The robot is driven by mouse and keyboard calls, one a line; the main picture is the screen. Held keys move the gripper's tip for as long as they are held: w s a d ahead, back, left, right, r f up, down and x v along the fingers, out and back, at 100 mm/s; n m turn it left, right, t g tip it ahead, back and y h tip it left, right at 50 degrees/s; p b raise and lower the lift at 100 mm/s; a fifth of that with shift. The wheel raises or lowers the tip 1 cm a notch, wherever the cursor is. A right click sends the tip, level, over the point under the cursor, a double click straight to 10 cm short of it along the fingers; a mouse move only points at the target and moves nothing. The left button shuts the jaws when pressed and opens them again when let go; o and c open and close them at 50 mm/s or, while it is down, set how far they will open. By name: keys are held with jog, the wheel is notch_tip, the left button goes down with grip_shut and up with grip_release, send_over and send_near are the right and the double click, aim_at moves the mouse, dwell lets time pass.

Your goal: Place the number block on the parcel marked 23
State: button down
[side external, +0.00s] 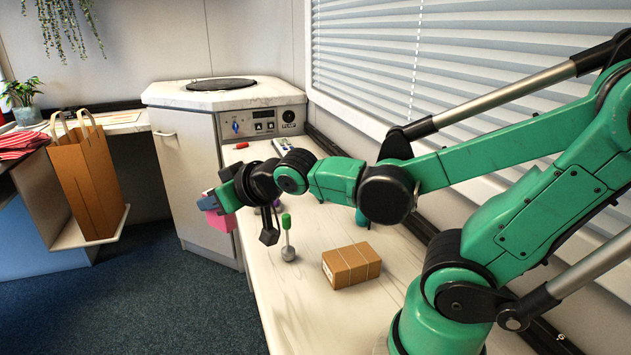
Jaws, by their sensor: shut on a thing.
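My gripper (228,196) is over the left edge of the counter, at the end of my green arm. It is shut on what looks like a pink and grey-blue block (219,221), partly hidden by a green part of the gripper. No digit can be read on it. A brown parcel (350,265) tied with string lies on the counter, right of and nearer than the gripper. Its marking is too small to read.
Purple and red items (241,146) are farther back. A control-panel cabinet (190,190) stands behind, blinds on the right. The counter's near left part is clear.

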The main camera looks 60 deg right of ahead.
jog(key=s+d+r+m+g+h, duration=0.3)
jog(key=s+d+m+g+h, duration=0.3)
jog(key=s+d+m+h, duration=0.35)
jog(key=s+d+r+m+g, duration=0.7)
jog(key=s+r+m+g, duration=0.2)
jog(key=m+g, duration=0.2)
send_over(366, 252)
jog(key=shift+m, duration=0.25)
notch_tip(366, 252, down, 20)
jog(key=shift+r, duration=0.15)
jog(key=c, duration=0.7)
grip_release()
jog(key=shift+o, duration=0.2)
